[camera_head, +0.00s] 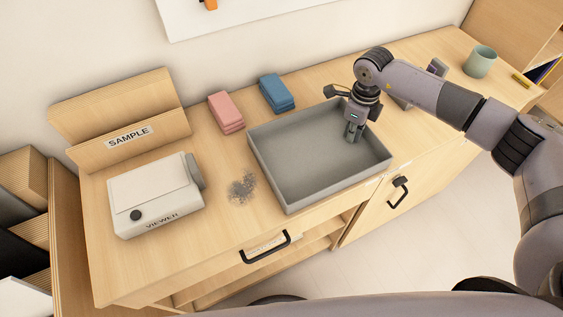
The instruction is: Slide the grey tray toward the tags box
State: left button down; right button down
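The grey tray (282,197) is a shallow open rectangular tray on the wooden cabinet top, and its visible floor is empty. My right gripper (352,138) points down over the tray's right part, with its fingertips inside the rim near the back right. I cannot tell whether it touches the tray or how far apart its fingers are. No box with a readable tags label shows. A small grey object (437,67) is partly hidden behind my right arm, right of the tray. My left gripper is out of view.
A white box marked VIEWER (150,195) stands left, before a wooden SAMPLE holder (128,138). A dark speckled patch (242,187) lies left of the tray. Pink (226,112) and blue (276,93) stacks lie behind. A green cup (480,61) stands far right.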

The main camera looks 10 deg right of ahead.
aim_at(382, 128)
jog(key=shift+w+d+f+b, duration=0.15)
jog(key=shift+w+d+b, duration=0.65)
jog(key=shift+d, duration=1.25)
jog(key=shift+w+d+f+b, duration=0.15)
jog(key=shift+w+d+b, duration=0.3)
jog(key=shift+d+b, duration=1.05)
jog(key=shift+w+d+f+b, duration=0.15)
jog(key=shift+w+d+b, duration=0.35)
jog(key=shift+d, duration=2.05)
jog(key=shift+w, duration=0.15)
jog(key=shift+a, duration=0.1)
jog(key=shift+s+a+p, duration=0.2)
jog(key=shift+a+p, duration=0.3)
jog(key=shift+a, duration=0.05)
jog(key=shift+a+r, duration=0.15)
jog(key=shift+r, duration=0.15)
jog(key=shift+w+r+p, duration=0.15)
jog(key=shift+r+p, duration=0.35)
jog(key=shift+w+r+p, duration=0.15)
jog(key=shift+r+p, duration=0.3)
jog(key=shift+r, duration=0.05)
notch_tip(382, 128, up, 7)
jog(key=p, duration=0.4)
jog(key=shift+f, duration=0.15)
